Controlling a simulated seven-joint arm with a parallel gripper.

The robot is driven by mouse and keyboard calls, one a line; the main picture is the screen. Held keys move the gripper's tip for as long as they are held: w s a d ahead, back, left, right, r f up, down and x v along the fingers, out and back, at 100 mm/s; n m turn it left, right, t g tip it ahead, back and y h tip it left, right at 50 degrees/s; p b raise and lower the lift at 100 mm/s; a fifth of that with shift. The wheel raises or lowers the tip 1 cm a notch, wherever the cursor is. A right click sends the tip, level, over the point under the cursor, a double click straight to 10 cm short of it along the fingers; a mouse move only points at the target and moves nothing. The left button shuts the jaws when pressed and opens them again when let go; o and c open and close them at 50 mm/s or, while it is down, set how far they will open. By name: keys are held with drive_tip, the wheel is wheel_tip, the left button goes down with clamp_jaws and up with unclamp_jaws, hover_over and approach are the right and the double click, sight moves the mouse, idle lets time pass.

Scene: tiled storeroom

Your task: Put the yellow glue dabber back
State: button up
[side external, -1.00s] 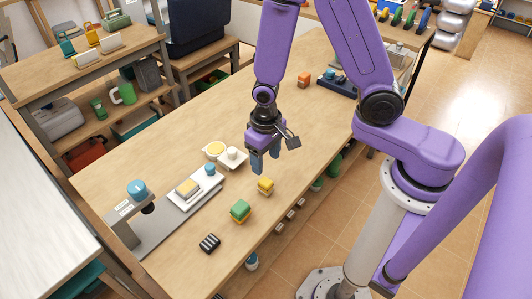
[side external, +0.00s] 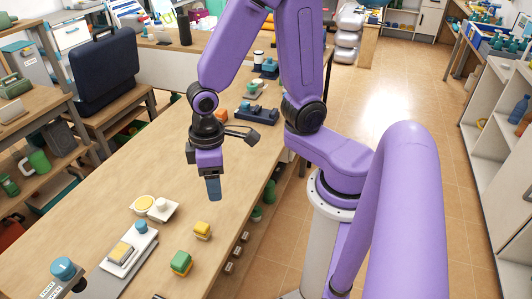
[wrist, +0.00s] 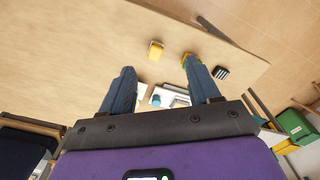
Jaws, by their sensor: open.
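A small yellow block (side external: 202,230) sits on the bench; I cannot tell for sure whether it is the glue dabber. It also shows in the wrist view (wrist: 155,50), beyond and between my fingertips. My gripper (side external: 213,190) is open and empty, pointing down above the bench and apart from the block. Its two blue fingers stand wide apart in the wrist view (wrist: 163,80). A white tray (side external: 112,263) holds a blue knob (side external: 141,227) and a yellow-topped pad (side external: 121,252).
A green and yellow block (side external: 181,263) sits near the yellow block. An orange block (side external: 222,116) and a dark rack (side external: 257,113) stand farther back. Bare bench (side external: 150,165) lies left of my gripper.

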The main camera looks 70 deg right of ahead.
drive_tip(key=s+d+r+n, duration=0.4)
drive_tip(key=s+r+n, duration=0.2)
drive_tip(key=s, duration=0.5)
drive_tip(key=shift+r, duration=0.6)
drive_tip(key=shift+w, duration=0.1)
drive_tip(key=shift+c, duration=0.2)
